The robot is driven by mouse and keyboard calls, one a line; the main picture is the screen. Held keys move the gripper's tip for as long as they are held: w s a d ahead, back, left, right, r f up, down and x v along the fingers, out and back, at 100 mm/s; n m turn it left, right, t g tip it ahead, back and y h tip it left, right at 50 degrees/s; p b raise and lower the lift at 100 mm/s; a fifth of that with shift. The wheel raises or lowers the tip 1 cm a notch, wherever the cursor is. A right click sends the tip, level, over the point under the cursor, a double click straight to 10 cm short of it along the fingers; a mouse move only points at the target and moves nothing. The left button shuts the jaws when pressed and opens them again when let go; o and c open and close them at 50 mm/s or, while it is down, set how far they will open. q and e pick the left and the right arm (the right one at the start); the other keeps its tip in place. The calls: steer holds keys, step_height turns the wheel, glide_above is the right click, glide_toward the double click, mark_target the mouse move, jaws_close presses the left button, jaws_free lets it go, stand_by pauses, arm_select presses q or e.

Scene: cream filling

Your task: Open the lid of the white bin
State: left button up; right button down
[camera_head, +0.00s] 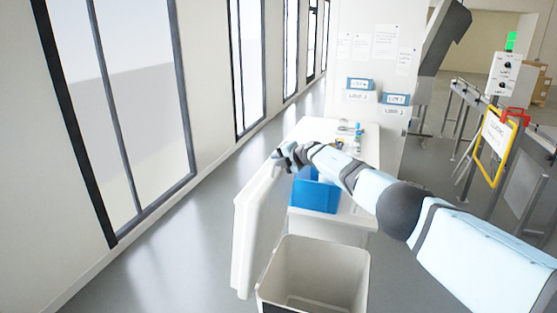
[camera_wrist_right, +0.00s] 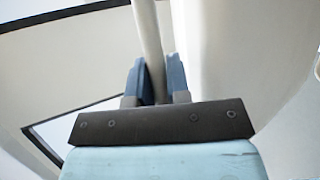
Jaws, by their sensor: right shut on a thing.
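The white bin (camera_head: 314,277) stands at the bottom centre of the head view, its top open and its inside empty as far as I see. Its lid (camera_head: 248,235) stands steeply up on the bin's left side. My right gripper (camera_head: 279,155) is at the upper edge of the lid. In the right wrist view the lid's edge (camera_wrist_right: 148,40) runs between the two blue-grey fingers of the right gripper (camera_wrist_right: 153,80), which is shut on it. My left gripper is in neither view.
A white table (camera_head: 308,129) stands behind the bin, with small items on top and a blue container (camera_head: 315,192) at its front. A windowed wall runs along the left, with clear floor before it. A yellow-framed sign (camera_head: 497,146) and railings stand at the right.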

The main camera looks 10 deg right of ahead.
steer(key=c, duration=1.1)
jaws_free()
steer(key=shift+a+f, duration=0.1)
steer(key=shift+f, duration=0.05)
steer(key=shift+s, duration=0.1)
steer(key=shift+d+r+p, duration=0.25)
steer(key=shift+r+p, duration=0.1)
steer(key=shift+s+d+r+p, duration=0.25)
steer(key=shift+s+d+p, duration=0.15)
steer(key=shift+p, duration=0.2)
steer(key=p+v, duration=0.2)
steer(key=v, duration=1)
steer(key=shift+s+a, duration=0.2)
steer(key=shift+s, duration=0.05)
